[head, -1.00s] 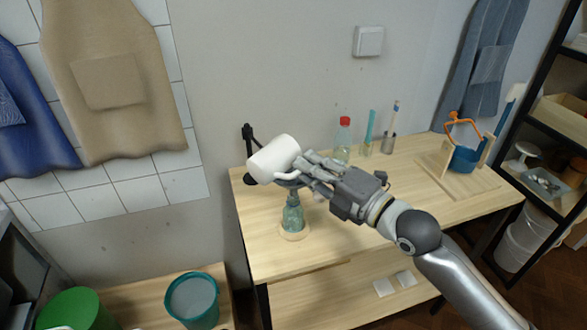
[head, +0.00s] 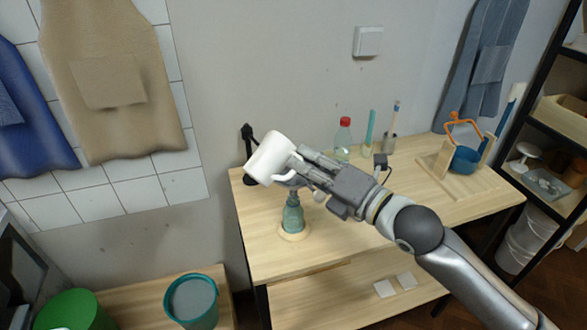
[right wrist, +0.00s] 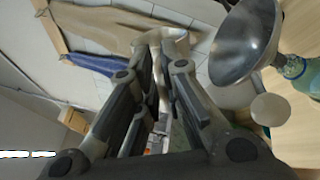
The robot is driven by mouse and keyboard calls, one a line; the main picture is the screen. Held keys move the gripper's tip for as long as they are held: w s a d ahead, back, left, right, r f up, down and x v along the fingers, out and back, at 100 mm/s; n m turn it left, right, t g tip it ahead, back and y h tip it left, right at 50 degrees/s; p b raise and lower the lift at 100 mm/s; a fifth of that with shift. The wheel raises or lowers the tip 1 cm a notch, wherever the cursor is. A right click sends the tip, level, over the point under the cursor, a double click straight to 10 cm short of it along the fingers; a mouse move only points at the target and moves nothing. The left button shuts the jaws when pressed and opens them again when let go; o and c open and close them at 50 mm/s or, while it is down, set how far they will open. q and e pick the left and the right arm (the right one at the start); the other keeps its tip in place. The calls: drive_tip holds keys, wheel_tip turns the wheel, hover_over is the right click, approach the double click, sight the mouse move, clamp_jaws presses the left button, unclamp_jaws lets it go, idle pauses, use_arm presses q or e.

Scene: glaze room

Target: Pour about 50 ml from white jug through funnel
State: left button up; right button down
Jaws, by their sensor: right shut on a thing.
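The white jug (head: 268,156) is tilted in the head view, above and slightly left of the bottle. My right gripper (head: 296,174) is shut on the jug at its handle side. A metal funnel (right wrist: 246,40) shows as a wide grey bowl in the right wrist view. In the head view the jug and gripper mostly hide it. A teal glass bottle (head: 293,216) stands upright below, on a round wooden base on the table (head: 350,226). I cannot see any stream of liquid or the level in the jug. My left gripper is not in view.
A red-capped bottle (head: 343,136) and a holder with a brush (head: 389,142) stand at the back of the table. A black stand (head: 248,150) is behind the jug. A wooden rack with a blue bucket (head: 465,160) is at right. The table's front is clear.

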wheel_tip(320, 180, up, 2)
drive_tip(key=n+p, duration=0.1)
drive_tip(key=n, duration=0.2)
drive_tip(key=shift+s+a+r, duration=0.1)
drive_tip(key=shift+a, duration=0.05)
drive_tip(key=s+a+f+n+b, duration=0.2)
drive_tip(key=f+n, duration=0.2)
drive_tip(key=s+a+f+n+b, duration=0.2)
drive_tip(key=f+n, duration=0.3)
drive_tip(key=shift+s+a+f, duration=0.25)
idle(2.4)
